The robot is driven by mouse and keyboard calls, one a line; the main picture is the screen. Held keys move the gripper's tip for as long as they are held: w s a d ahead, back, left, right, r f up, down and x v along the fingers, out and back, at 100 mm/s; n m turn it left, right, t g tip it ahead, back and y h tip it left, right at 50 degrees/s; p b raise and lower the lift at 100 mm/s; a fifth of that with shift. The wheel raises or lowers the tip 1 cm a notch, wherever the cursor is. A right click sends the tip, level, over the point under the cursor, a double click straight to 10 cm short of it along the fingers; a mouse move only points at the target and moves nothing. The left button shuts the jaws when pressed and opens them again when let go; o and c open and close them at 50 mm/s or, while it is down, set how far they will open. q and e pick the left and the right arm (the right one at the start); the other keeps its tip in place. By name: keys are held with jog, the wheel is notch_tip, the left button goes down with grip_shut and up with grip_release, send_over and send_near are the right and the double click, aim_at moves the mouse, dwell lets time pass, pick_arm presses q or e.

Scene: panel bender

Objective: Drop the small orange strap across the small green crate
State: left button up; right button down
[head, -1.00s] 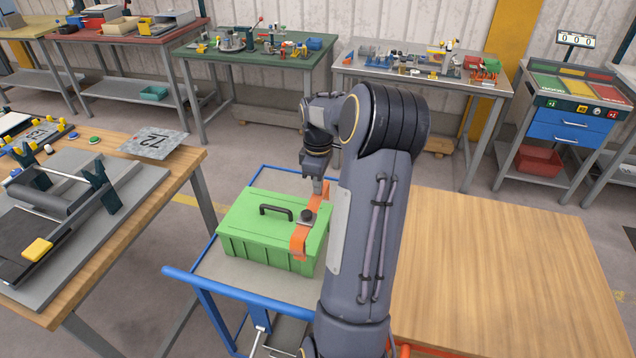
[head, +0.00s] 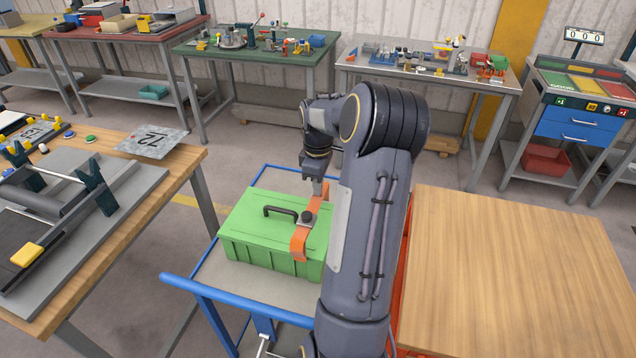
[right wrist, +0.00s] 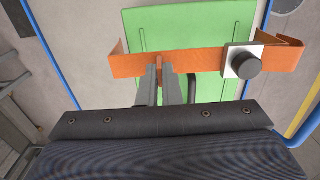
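The small green crate (head: 262,232), with a black lid handle, sits on a blue-railed cart. The small orange strap (head: 300,243) crosses the right part of its lid, with an end bent down at the front edge. It carries a black knob on a pale plate. In the right wrist view the strap (right wrist: 205,62) spans the crate (right wrist: 190,22), its bent ends beyond the crate's sides. My right gripper (right wrist: 158,85) is shut on an upright orange tab of the strap. In the head view my right gripper (head: 318,188) is partly hidden by my arm. I cannot tell whether the strap touches the lid. My left gripper is out of view.
The cart's blue rail (head: 225,290) surrounds the crate. A bare wooden table (head: 510,270) stands right; a wooden bench (head: 190,160) with a grey machine stands left. Several loaded benches line the back wall.

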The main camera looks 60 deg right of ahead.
aim_at(318, 201)
jog(key=shift+f+b, duration=1.3)
jog(key=shift+f, duration=0.55)
jog(key=shift+f+b, duration=0.65)
jog(key=shift+f, duration=0.8)
jog(key=c, duration=1.5)
grip_release()
jog(key=shift+c, duration=0.2)
